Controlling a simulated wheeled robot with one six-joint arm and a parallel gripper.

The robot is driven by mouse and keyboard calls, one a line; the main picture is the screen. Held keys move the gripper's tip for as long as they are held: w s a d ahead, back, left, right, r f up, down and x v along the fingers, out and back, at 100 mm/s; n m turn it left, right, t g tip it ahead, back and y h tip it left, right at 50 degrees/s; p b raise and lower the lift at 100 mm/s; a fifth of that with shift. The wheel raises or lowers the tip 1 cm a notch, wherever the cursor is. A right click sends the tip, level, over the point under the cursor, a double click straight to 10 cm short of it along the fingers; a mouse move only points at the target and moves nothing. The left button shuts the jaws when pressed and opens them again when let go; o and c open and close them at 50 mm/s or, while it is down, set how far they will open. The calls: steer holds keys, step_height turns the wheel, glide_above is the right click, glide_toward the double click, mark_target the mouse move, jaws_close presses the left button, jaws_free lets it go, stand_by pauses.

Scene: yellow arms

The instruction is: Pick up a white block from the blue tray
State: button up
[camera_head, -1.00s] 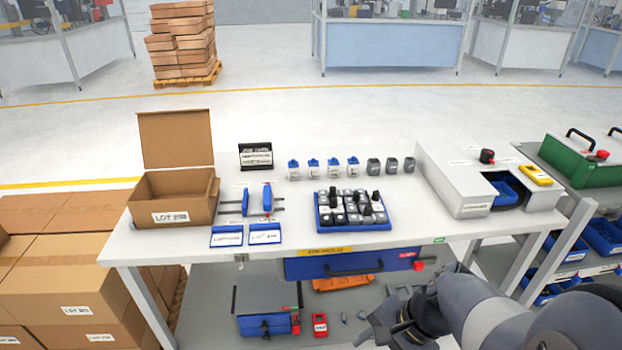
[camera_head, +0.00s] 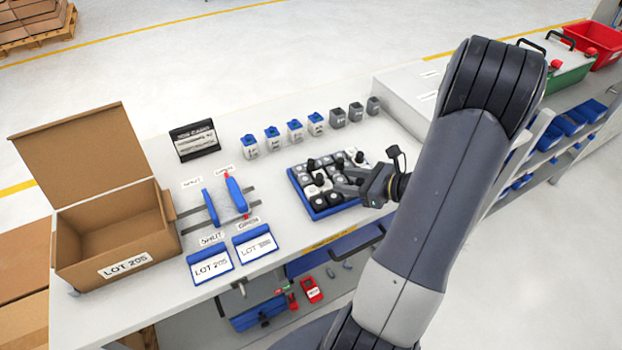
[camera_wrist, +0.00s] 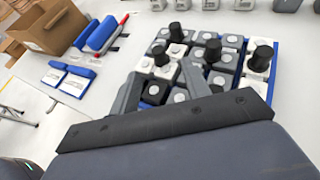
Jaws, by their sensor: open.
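The blue tray (camera_head: 306,206) stands near the front edge of the white bench and holds several white, grey and black blocks, some with tall black knobs. It also fills much of the wrist view (camera_wrist: 275,62). My gripper (camera_head: 341,178) is over the tray's right side, pointing left and down. In the wrist view my gripper (camera_wrist: 162,74) has its two grey fingers spread apart with nothing held between them. A white block (camera_wrist: 163,70) shows between the fingertips; whether they touch it I cannot tell. Another white block with a black knob (camera_wrist: 257,70) is to the right.
A row of blue-topped and grey containers (camera_head: 295,130) stands behind the tray. Left are blue-handled parts (camera_head: 236,193), label trays (camera_head: 212,265), a black card stand (camera_head: 194,141) and an open cardboard box (camera_head: 165,235). A grey-white housing (camera_head: 420,90) stands right.

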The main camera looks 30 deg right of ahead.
mark_target(320, 176)
steer(key=p+x, duration=0.2)
steer(key=x, duration=0.7)
steer(key=shift+a+f, duration=0.1)
steer(key=shift+a, duration=0.05)
steer(key=shift+c, duration=0.2)
jaws_close()
